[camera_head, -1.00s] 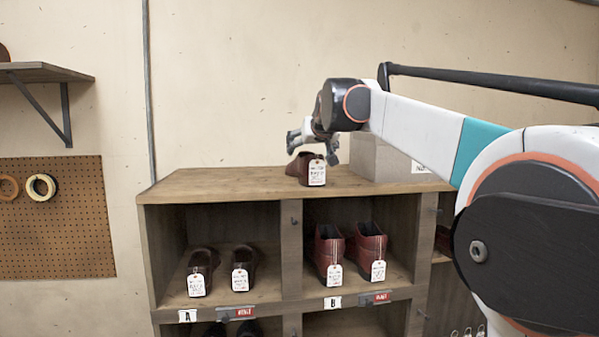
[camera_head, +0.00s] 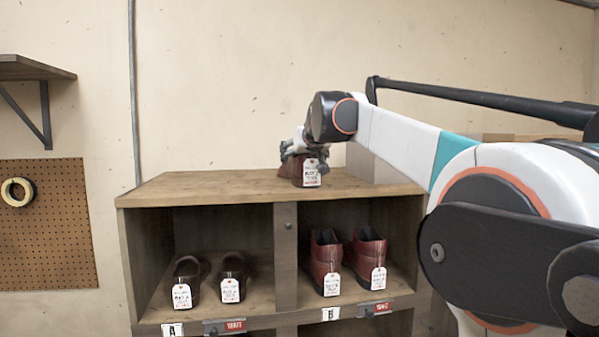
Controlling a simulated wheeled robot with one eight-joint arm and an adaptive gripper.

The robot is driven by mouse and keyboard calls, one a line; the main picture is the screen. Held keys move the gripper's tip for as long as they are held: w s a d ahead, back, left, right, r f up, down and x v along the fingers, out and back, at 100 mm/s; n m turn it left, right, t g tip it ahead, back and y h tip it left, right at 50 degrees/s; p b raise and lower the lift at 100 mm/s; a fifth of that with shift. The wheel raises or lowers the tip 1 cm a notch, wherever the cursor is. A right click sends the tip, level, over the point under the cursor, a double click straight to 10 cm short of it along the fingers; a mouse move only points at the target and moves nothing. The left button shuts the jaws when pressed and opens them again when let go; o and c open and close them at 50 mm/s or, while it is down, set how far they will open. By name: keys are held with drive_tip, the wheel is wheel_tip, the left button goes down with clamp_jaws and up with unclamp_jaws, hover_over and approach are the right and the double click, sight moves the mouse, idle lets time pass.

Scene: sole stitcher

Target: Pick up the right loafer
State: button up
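A single reddish-brown shoe (camera_head: 288,174) with a white tag (camera_head: 311,174) sits on top of the wooden shelf unit. My gripper (camera_head: 303,158) is right at this shoe, coming down over it from above. The fingers overlap the shoe in the picture, and I cannot tell whether they are closed on it. In cubby A, a pair of dark brown low shoes stands side by side: a left one (camera_head: 187,268) and a right one (camera_head: 235,264), each tagged. In cubby B stands a pair of taller red-brown shoes (camera_head: 325,250), also tagged.
The shelf unit's top (camera_head: 190,188) is clear to the left of the single shoe. A box stands behind my arm at the right of the top. A pegboard (camera_head: 60,250) with a tape roll (camera_head: 17,192) and a wall shelf (camera_head: 30,69) are at the left.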

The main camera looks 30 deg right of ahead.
drive_tip(key=shift+w+d+f, duration=0.1)
drive_tip(key=shift+w+f, duration=0.1)
drive_tip(key=shift+w, duration=0.1)
drive_tip(key=c, duration=0.9)
drive_tip(key=shift+c, duration=0.7)
drive_tip(key=shift+r, duration=0.15)
